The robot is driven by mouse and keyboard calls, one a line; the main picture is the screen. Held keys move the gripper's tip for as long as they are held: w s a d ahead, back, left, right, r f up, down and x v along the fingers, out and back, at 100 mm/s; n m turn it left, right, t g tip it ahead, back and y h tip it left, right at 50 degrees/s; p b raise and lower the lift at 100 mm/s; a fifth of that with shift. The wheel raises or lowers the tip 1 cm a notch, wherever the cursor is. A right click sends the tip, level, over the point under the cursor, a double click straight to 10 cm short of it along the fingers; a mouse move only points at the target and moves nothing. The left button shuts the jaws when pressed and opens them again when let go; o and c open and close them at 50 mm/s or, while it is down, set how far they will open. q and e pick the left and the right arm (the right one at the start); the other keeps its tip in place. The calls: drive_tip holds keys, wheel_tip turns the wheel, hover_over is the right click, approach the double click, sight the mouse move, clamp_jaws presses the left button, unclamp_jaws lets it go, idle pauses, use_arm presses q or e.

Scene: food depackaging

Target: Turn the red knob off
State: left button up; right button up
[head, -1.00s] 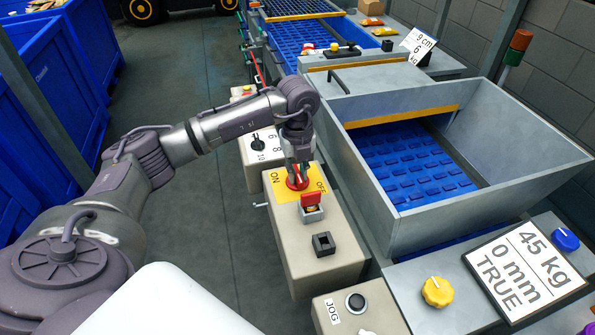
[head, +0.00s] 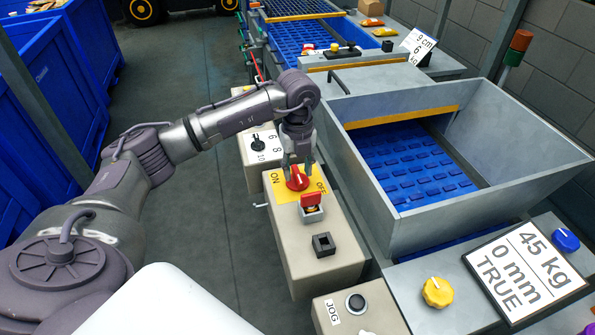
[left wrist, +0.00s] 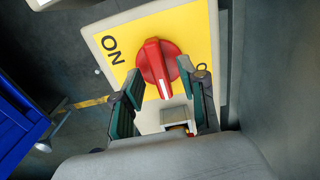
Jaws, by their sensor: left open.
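The red knob (head: 297,180) sits on a yellow plate marked ON and OFF, on top of a beige control box (head: 320,245). In the left wrist view the knob (left wrist: 157,62) shows whole, its raised grip running nearly up and down and its white mark at the lower end. ON is to its left; the other label is partly hidden at its right. My left gripper (head: 298,166) is just above the knob. My right gripper is out of view.
A grey hopper (head: 400,205) stands close on the right. A black selector dial (head: 258,144) is behind. The floor on the left is open.

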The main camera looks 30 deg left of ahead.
sight(297, 173)
use_arm(q)
wheel_tip(297, 173, up, 11)
drive_tip(key=shift+f, duration=0.15)
idle(0.6)
